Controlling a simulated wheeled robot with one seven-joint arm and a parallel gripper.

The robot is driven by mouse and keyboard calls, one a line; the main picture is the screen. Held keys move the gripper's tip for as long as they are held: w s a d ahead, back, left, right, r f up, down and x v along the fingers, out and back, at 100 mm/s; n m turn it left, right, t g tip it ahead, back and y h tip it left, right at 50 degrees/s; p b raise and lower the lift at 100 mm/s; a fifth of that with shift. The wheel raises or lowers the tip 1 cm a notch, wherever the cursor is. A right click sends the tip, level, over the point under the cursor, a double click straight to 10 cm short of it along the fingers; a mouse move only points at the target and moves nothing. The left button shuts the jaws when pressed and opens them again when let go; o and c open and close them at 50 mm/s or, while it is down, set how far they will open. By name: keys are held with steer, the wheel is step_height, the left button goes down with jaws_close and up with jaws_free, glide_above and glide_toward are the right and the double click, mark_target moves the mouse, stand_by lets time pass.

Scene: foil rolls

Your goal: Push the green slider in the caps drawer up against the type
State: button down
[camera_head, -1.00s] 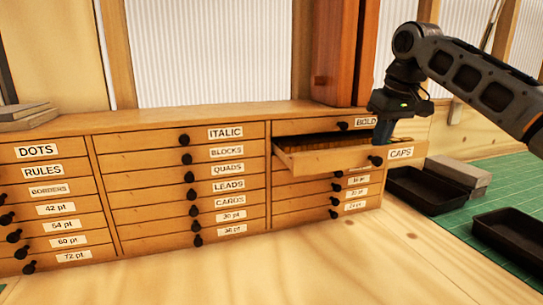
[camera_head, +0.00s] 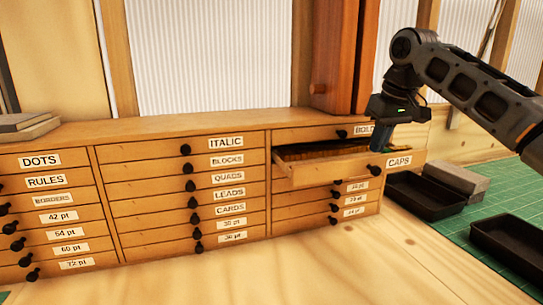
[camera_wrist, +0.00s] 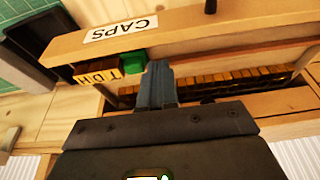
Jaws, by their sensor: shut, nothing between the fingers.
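The caps drawer (camera_head: 330,170) is pulled open at the right of the cabinet; its CAPS label (camera_wrist: 120,28) appears upside down in the wrist view. The green slider (camera_wrist: 133,62) lies inside, near the drawer front. Yellow type blocks with letters (camera_wrist: 97,74) are just left of it in the wrist view; I cannot tell whether they touch. My gripper (camera_wrist: 158,84) is shut and empty, pointing down into the drawer, close to the slider's right side in the wrist view. Contact with the slider is unclear.
A long row of type (camera_wrist: 230,78) fills the drawer behind my fingers. Other cabinet drawers are shut, including BOLD (camera_head: 320,133) just above. Black trays (camera_head: 425,195) and a grey block (camera_head: 457,179) lie on the green mat (camera_head: 500,205) at right.

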steer(key=shift+r+p, duration=1.65)
steer(key=shift+r, duration=1.35)
